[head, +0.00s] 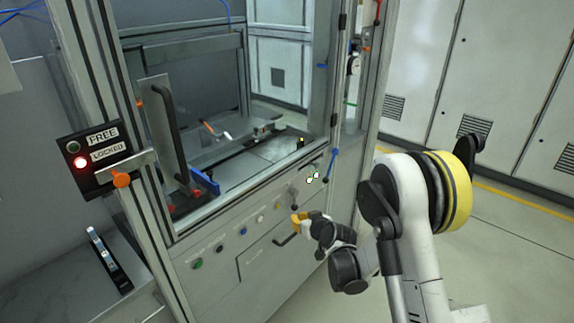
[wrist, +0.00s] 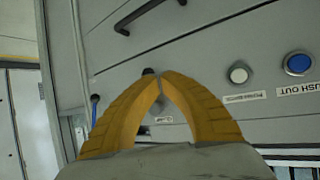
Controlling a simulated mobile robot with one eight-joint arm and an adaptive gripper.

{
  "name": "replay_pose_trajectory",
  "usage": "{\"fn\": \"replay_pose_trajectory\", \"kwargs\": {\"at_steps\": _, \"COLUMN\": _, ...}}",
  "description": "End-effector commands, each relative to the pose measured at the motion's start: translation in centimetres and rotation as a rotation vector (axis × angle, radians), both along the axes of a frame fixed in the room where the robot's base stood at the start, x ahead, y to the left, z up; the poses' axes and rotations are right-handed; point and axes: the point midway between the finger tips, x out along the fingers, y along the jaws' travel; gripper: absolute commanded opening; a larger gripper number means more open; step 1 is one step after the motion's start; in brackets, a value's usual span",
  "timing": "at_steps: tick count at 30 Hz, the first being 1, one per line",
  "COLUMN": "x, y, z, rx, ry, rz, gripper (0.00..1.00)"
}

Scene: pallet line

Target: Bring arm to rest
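My gripper (head: 297,219) has yellow fingers and is in front of the machine's lower front panel. In the wrist view the two fingertips (wrist: 160,74) meet, with nothing visible between them. A lever switch with a black end (head: 293,200) is on the panel just above the gripper in the head view. In the wrist view its black tip (wrist: 148,71) shows right beside the fingertips, and its base is partly seen between the fingers. I cannot tell whether they touch. My arm reaches in from the right, bent at the elbow.
A FREE/LOCKED box (head: 95,158) has its red LOCKED lamp lit. Panel buttons include a blue one (wrist: 298,63) and a white one (wrist: 238,73). A dark drawer handle (head: 287,239) sticks out near my gripper. Open floor (head: 510,245) lies to the right, before grey cabinets (head: 500,90).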

Motion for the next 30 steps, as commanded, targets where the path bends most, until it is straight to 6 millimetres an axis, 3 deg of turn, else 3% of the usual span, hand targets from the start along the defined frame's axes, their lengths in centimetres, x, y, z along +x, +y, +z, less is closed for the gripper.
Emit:
{"fn": "replay_pose_trajectory", "kwargs": {"at_steps": 5, "x": -0.6, "y": -1.0, "z": 2.9, "rx": -0.007, "ry": 0.023, "rz": -0.014, "gripper": 0.00}}
{"fn": "replay_pose_trajectory", "kwargs": {"at_steps": 8, "x": -1.8, "y": -2.4, "z": 6.7, "rx": -0.016, "ry": 0.055, "rz": -0.038, "gripper": 0.00}}
{"fn": "replay_pose_trajectory", "kwargs": {"at_steps": 14, "x": -6.9, "y": -6.2, "z": 14.4, "rx": -0.041, "ry": 0.139, "rz": -0.101, "gripper": 0.00}}
{"fn": "replay_pose_trajectory", "kwargs": {"at_steps": 21, "x": -15.9, "y": -10.8, "z": 20.7, "rx": -0.072, "ry": 0.236, "rz": -0.196, "gripper": 0.00}}
{"fn": "replay_pose_trajectory", "kwargs": {"at_steps": 25, "x": -21.6, "y": -13.2, "z": 22.4, "rx": -0.087, "ry": 0.288, "rz": -0.254, "gripper": 0.00}}
{"fn": "replay_pose_trajectory", "kwargs": {"at_steps": 30, "x": -29.3, "y": -16.1, "z": 23.0, "rx": -0.108, "ry": 0.351, "rz": -0.337, "gripper": 0.00}}
